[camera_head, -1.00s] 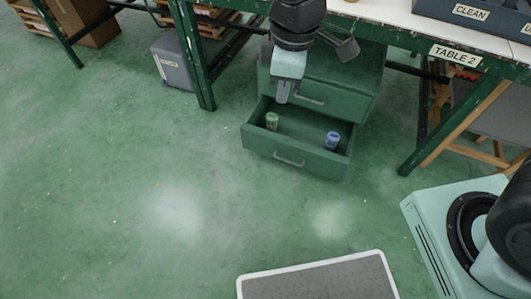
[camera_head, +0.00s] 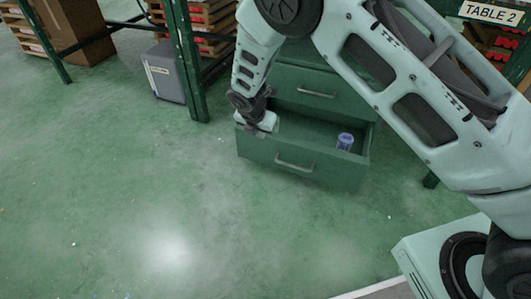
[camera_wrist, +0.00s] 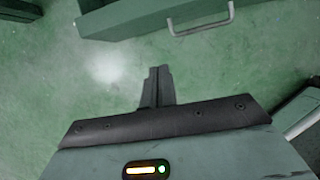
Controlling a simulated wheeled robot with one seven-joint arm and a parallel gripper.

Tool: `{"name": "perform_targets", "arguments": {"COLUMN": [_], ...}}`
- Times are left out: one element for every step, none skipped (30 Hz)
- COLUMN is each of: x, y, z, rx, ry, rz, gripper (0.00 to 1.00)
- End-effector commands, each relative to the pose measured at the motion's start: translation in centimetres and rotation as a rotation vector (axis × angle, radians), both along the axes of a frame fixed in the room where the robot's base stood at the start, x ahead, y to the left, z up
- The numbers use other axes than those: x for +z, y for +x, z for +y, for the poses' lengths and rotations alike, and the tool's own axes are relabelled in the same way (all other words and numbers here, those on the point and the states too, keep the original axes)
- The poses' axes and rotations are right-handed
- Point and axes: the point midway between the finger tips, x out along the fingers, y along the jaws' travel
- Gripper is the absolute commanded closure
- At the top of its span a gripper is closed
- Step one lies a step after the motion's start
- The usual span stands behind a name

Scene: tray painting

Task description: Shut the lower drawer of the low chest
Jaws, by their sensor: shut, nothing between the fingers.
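The low chest (camera_head: 310,80) is green and stands under the table. Its lower drawer (camera_head: 265,150) is pulled out, with a metal bar handle (camera_head: 294,163) on its front. A blue can (camera_head: 345,141) stands inside at the right. My gripper (camera_head: 262,124) appears over the drawer's left front corner; its fingertips are hard to make out there. In the wrist view my gripper (camera_wrist: 158,72) is shut and empty, with floor behind its fingers. The lower drawer's front (camera_wrist: 140,22) and its handle (camera_wrist: 203,22) show at the top, apart from the fingertips.
A grey box (camera_head: 167,72) stands on the floor left of the table leg (camera_head: 190,75). My arm covers the chest's upper right part. The green floor (camera_head: 150,200) in front of the drawer is clear.

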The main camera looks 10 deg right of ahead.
Motion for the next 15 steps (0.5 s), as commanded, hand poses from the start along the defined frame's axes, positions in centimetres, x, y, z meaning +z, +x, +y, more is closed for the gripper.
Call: {"name": "perform_targets", "arguments": {"x": [-1.0,-1.2,-1.4,-1.5,-1.7,-2.1,-2.5,-2.9,-3.5,-4.1,-4.7,-5.5,-6.1,-6.7,-7.5], "y": [0.3,0.4,0.5,0.6,0.7,0.8,0.8,0.9,1.1,1.3,1.5,1.7,1.8,2.1,2.3], "z": [-0.1,-0.1,-0.1,-0.2,-0.3,-0.4,-0.4,-0.5,-0.7,-0.8,-0.9,-1.1,-1.2,-1.4,-1.6], "rx": [0.018,0.027,0.033,0.036,0.037,0.038,0.038,0.037,0.037,0.037,0.035,0.035,0.035,0.035,0.034], "ry": [-0.01,-0.015,-0.018,-0.019,-0.02,-0.021,-0.021,-0.021,-0.021,-0.02,-0.02,-0.021,-0.022,-0.021,-0.02], "rz": [-0.002,-0.002,-0.002,-0.002,-0.003,-0.002,-0.002,0.0,0.0,-0.001,-0.002,-0.001,0.0,-0.001,-0.002], "gripper": [1.0,1.0,1.0,1.0,1.0,1.0,1.0,1.0,1.0,1.0,1.0,1.0,1.0,1.0,1.0]}}
